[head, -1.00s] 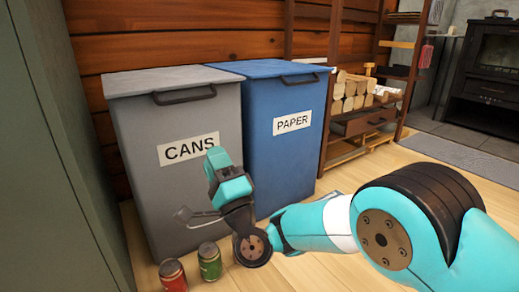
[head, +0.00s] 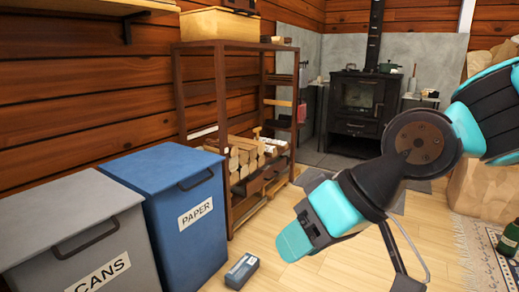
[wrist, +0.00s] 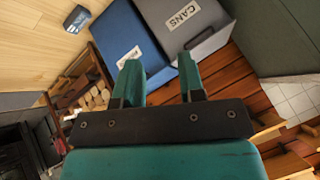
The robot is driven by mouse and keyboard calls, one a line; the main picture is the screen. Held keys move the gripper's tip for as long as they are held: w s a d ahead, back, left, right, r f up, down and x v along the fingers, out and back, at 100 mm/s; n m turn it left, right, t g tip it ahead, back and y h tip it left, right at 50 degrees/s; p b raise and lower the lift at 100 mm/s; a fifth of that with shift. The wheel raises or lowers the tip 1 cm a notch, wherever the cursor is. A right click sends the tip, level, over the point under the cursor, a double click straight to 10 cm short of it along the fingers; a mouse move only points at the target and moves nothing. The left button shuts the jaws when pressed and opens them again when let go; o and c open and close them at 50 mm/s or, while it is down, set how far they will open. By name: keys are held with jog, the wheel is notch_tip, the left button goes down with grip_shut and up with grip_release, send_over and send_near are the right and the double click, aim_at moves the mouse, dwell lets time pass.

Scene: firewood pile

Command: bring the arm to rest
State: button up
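My arm is bent in the air at the right of the head view. My gripper (head: 293,243) points down and to the left, above open floor and right of the blue bin. In the wrist view my gripper (wrist: 160,82) has its two teal fingers apart with nothing between them. It touches nothing that I can see.
The grey CANS bin (head: 75,240) and blue PAPER bin (head: 180,210) stand shut at the left. A small dark box (head: 242,271) lies on the floor. Behind are a firewood shelf (head: 220,120) and a stove (head: 357,103). A green bottle (head: 508,243) stands at right.

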jog(key=s+d+r+g+h+p, duration=0.2)
jog(key=s+d+r+h+p, duration=0.15)
jog(key=s+d, duration=0.6)
notch_tip(320, 180, up, 37)
jog(key=w+p, duration=0.1)
jog(key=p, duration=3.6)
jog(key=shift+f+p, duration=0.15)
jog(key=shift+p, duration=0.25)
